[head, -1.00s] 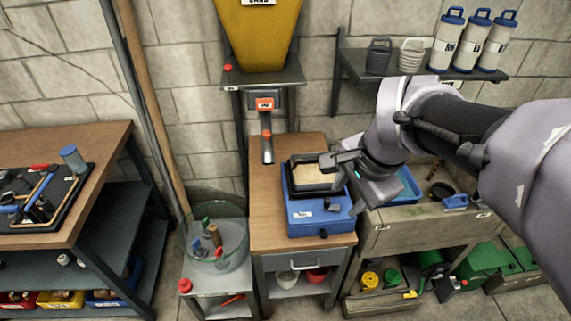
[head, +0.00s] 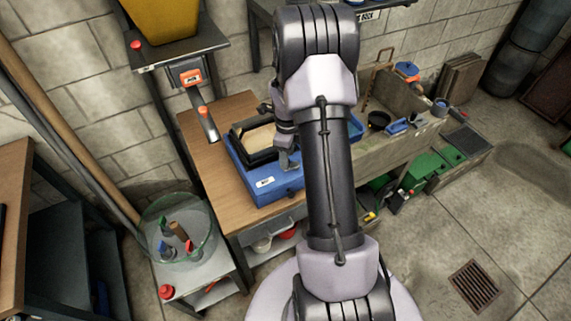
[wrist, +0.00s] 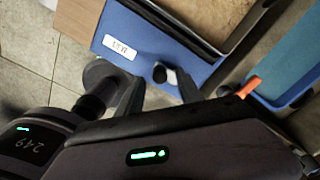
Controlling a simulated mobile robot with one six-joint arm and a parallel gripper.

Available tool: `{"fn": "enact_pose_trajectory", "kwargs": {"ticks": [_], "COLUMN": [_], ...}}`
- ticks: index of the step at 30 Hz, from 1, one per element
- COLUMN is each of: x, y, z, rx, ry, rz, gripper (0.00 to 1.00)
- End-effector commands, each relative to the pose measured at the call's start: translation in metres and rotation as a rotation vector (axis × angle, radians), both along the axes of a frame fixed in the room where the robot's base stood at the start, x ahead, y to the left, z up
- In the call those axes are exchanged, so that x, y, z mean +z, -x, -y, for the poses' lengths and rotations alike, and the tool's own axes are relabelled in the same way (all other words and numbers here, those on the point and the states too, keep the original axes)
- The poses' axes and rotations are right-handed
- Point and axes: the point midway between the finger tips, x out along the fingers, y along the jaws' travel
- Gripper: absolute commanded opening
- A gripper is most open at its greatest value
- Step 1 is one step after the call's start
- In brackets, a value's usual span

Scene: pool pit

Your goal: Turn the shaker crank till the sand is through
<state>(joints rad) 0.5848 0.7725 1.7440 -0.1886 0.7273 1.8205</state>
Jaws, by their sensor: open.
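The blue shaker box (head: 262,187) sits on the wooden bench, with a white label on its front. On top is a black-framed tray (head: 239,134) holding pale sand (head: 258,141). My gripper (head: 288,160) is at the box's right side, partly covered by my arm. In the wrist view my open gripper (wrist: 159,78) has a finger on each side of the dark crank knob (wrist: 159,73). A pale crank arm (wrist: 172,78) shows beside the knob. I cannot tell whether the fingers touch it. The blue box (wrist: 145,35) also shows there.
A blue tray (head: 356,126) and a trough (head: 420,130) lie to the right. Floor is clear at right.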

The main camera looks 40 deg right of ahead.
Motion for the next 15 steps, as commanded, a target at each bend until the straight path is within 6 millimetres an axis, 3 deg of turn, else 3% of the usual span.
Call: {"fn": "enact_pose_trajectory", "kwargs": {"ticks": [1, 6, 15], "x": [-0.011, -0.029, -0.032], "y": [0.000, 0.000, -0.001], "z": [0.000, 0.000, 0.000], "rx": [0.000, 0.000, 0.000], "ry": [-0.001, -0.001, 0.000], "rz": [-0.001, 0.001, 0.001], "gripper": [0.43, 0.43, 0.43]}}
